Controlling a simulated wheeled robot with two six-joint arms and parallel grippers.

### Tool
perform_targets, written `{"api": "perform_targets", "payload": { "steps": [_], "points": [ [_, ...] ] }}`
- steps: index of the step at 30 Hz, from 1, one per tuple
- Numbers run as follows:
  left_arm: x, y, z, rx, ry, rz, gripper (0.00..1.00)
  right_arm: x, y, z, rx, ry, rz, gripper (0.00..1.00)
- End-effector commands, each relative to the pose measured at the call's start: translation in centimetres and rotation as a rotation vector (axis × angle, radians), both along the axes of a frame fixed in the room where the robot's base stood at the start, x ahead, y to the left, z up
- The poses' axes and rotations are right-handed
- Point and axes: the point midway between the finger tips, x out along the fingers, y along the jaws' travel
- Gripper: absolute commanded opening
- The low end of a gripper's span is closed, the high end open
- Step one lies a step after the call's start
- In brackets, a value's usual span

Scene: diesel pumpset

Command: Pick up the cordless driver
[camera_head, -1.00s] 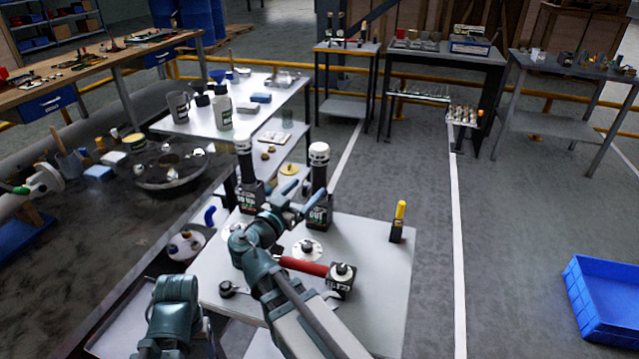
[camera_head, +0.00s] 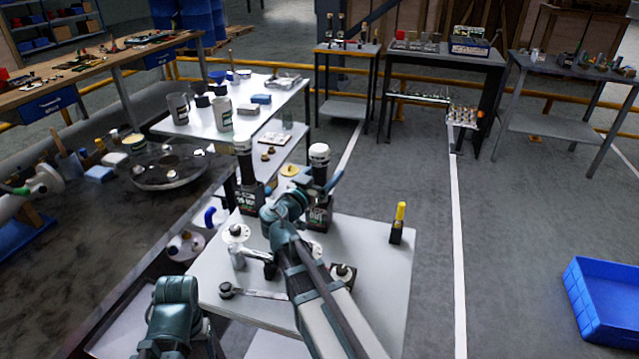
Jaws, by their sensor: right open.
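Two black upright tools with white tops and boxy labelled bases stand at the back of the white table. They look like cordless drivers, a left one (camera_head: 244,165) and a right one (camera_head: 319,158). My right gripper (camera_head: 322,182) is open at the right tool, with its blue fingers at the height of the tool's dark body. Whether the fingers touch it I cannot tell. My arm hides part of that tool's base. Of my left arm only a teal link shows at the lower left; its gripper is out of view.
The white table (camera_head: 375,300) also holds a yellow-topped black item (camera_head: 398,222), a white disc (camera_head: 236,233), a wrench (camera_head: 262,293) and a small dark block (camera_head: 343,273) partly behind my arm. A dark workbench stands left. A blue crate (camera_head: 600,310) lies on the floor at right.

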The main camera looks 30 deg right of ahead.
Motion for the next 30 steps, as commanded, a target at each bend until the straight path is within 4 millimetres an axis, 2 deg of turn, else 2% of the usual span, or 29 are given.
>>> {"api": "perform_targets", "payload": {
  "steps": [8,21,22,30],
  "points": [
    [0.00,0.00,0.00,0.000,0.000,0.000,0.71,0.32,-0.48,0.00,0.000,0.000,0.002,0.82],
    [0.00,0.00,0.00,0.000,0.000,0.000,0.71,0.30,-0.46,0.00,0.000,0.000,0.001,0.03],
    [0.00,0.00,0.00,0.000,0.000,0.000,0.71,0.30,-0.46,0.00,0.000,0.000,0.001,0.00],
    [0.00,0.00,0.00,0.000,0.000,0.000,0.71,0.30,-0.46,0.00,0.000,0.000,0.001,0.00]
  ]
}}
